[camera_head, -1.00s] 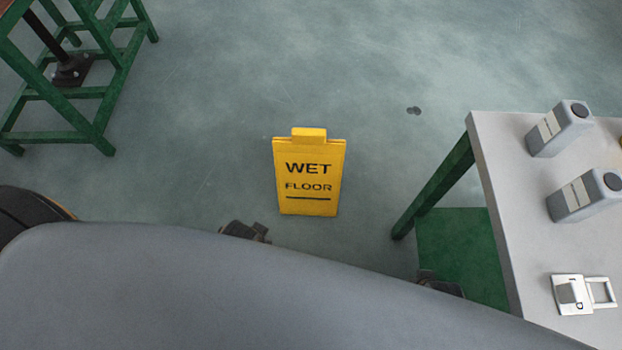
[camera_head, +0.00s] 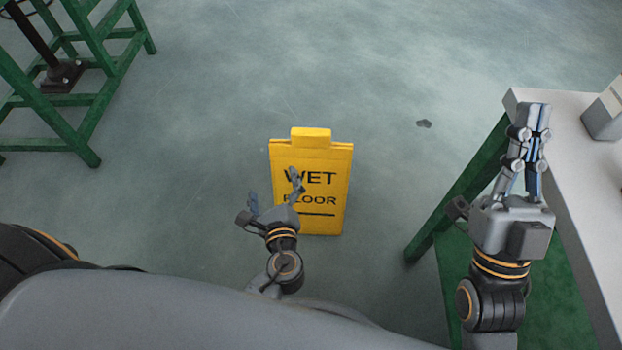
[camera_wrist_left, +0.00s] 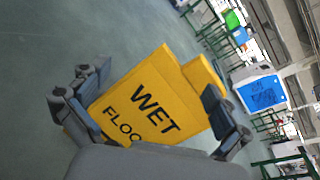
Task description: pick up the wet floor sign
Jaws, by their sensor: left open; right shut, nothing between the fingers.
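The yellow wet floor sign (camera_head: 332,165) stands on the floor in the middle of the head view, with dark lettering and a narrower top tab. My left gripper (camera_head: 273,192) is open in front of its lower left part and hides some of the lettering. In the left wrist view the sign (camera_wrist_left: 160,85) appears tilted between the open fingers of my left gripper (camera_wrist_left: 150,108). I cannot tell whether a finger touches it. My right gripper (camera_head: 530,120) is shut and empty, pointing away from me at the left edge of the table.
A light-topped table (camera_head: 582,190) with green legs stands at the right, with a grey container (camera_head: 604,115) on it. A green frame (camera_head: 85,60) stands at the upper left.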

